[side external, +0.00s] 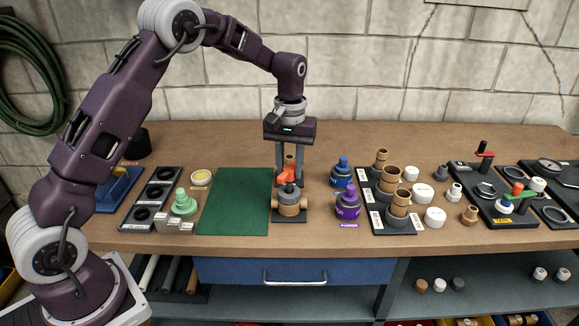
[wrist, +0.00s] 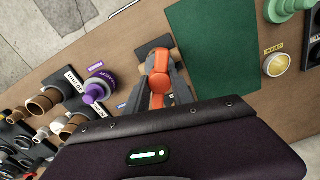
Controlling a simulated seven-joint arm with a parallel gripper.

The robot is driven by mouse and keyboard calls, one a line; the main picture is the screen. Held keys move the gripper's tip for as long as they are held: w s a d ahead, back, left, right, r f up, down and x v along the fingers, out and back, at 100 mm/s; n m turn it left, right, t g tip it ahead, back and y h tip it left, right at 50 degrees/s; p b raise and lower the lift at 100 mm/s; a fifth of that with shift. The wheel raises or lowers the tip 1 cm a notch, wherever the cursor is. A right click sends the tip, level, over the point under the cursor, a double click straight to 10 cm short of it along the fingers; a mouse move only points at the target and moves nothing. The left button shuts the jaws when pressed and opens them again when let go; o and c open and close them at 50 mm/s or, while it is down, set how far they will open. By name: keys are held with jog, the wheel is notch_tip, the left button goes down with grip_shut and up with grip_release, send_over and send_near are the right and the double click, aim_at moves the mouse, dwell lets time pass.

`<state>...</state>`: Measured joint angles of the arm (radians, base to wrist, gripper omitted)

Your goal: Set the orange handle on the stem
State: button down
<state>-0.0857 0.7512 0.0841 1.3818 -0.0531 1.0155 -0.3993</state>
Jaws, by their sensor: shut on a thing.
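The orange handle (side external: 287,174) is between the fingers of my gripper (side external: 289,182), which is shut on it. In the wrist view the handle (wrist: 158,84) lies between the two grey fingers. The valve body (side external: 292,209), tan with a dark middle and dark base, stands upright on the bench below and in front of the handle. It also shows, partly hidden by the handle and fingers, in the wrist view (wrist: 145,68). The stem at its top is mostly hidden. I cannot tell whether the handle touches it.
A green mat (side external: 234,202) lies just left of the valve. Blue (side external: 342,174) and purple (side external: 347,205) pieces stand close on its right, beside a dark rack (side external: 405,226) of tan fittings. A green piece (side external: 184,203) stands left of the mat. The mat is bare.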

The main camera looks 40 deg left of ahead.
jog(key=shift+f, duration=0.15)
jog(key=shift+f, duration=0.75)
jog(key=shift+f, duration=0.2)
jog(key=shift+f, duration=0.65)
jog(key=c, duration=0.6)
grip_release()
